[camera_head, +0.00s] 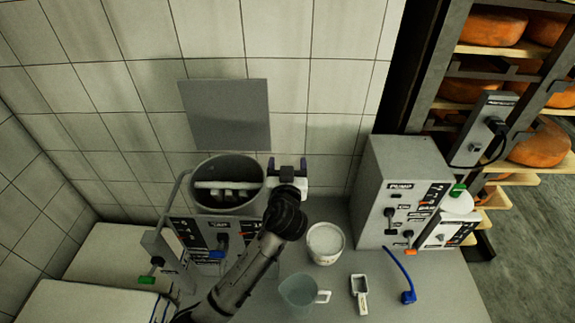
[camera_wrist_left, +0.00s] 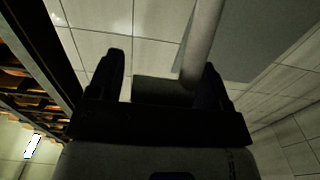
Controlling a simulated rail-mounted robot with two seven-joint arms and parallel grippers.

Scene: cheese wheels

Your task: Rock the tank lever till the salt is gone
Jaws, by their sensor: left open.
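The tank (camera_head: 228,200) is a round grey vessel at the back left, against the tiled wall. A pale bar (camera_head: 222,185) lies across its opening, with several short pale pieces below it; I cannot tell whether the bar is the lever. No salt can be made out inside. My left gripper (camera_head: 287,165) is open just right of the tank's rim, its fingers pointing toward the wall. In the left wrist view, a pale grey rod (camera_wrist_left: 203,40) runs down to the right finger of my left gripper (camera_wrist_left: 160,72); contact is unclear. My right gripper is not in view.
A white tub (camera_head: 325,240) with white contents, a clear jug (camera_head: 297,293) and a small scoop (camera_head: 360,292) stand on the grey counter. A pump box (camera_head: 397,190) stands right, with a blue hose (camera_head: 398,268) before it. Shelves with orange cheese wheels (camera_head: 495,28) are far right.

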